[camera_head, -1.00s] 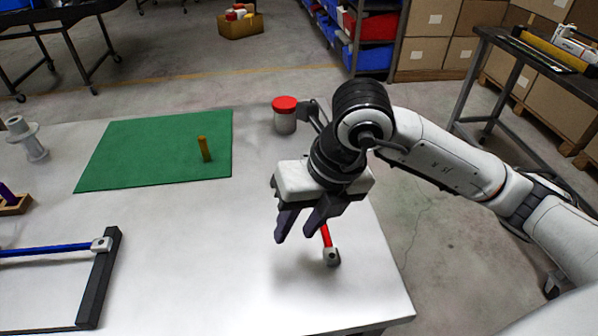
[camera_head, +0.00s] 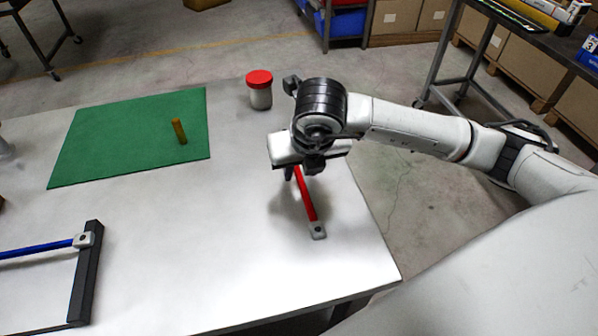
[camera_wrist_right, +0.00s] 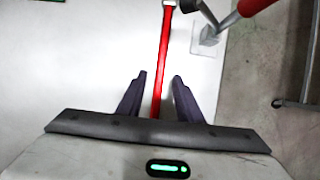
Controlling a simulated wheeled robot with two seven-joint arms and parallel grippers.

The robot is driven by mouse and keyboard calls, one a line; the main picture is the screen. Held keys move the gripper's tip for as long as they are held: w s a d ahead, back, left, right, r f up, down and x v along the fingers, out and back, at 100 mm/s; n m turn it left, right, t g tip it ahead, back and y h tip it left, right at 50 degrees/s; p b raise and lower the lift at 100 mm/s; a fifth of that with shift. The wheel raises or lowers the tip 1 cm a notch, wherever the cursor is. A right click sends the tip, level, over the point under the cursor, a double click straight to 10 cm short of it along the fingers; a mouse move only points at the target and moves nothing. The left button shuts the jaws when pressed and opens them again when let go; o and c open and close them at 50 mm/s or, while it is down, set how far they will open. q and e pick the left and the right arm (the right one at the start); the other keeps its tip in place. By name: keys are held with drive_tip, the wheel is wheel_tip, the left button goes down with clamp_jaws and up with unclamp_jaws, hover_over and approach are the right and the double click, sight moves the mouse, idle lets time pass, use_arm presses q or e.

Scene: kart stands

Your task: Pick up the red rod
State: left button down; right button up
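The red rod (camera_head: 306,196) lies toward the right side of the white table, with a grey end block (camera_head: 318,230) at its near end. Its far end is hidden under my right gripper (camera_head: 297,174) in the head view. In the right wrist view the red rod (camera_wrist_right: 163,60) runs lengthwise between the two dark fingers of my right gripper (camera_wrist_right: 158,82). The fingers are open, with a gap on each side of the rod. I cannot tell how far above it they are. My left gripper is not in view.
A red-lidded jar (camera_head: 260,92) stands beyond my right gripper. A blue rod (camera_head: 40,247) meets a black frame (camera_head: 86,275) at the left. The front middle is clear.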

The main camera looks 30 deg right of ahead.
drive_tip(key=shift+w+f, duration=0.2)
drive_tip(key=shift+f, duration=0.3)
clamp_jaws()
drive_tip(key=shift+r, duration=0.1)
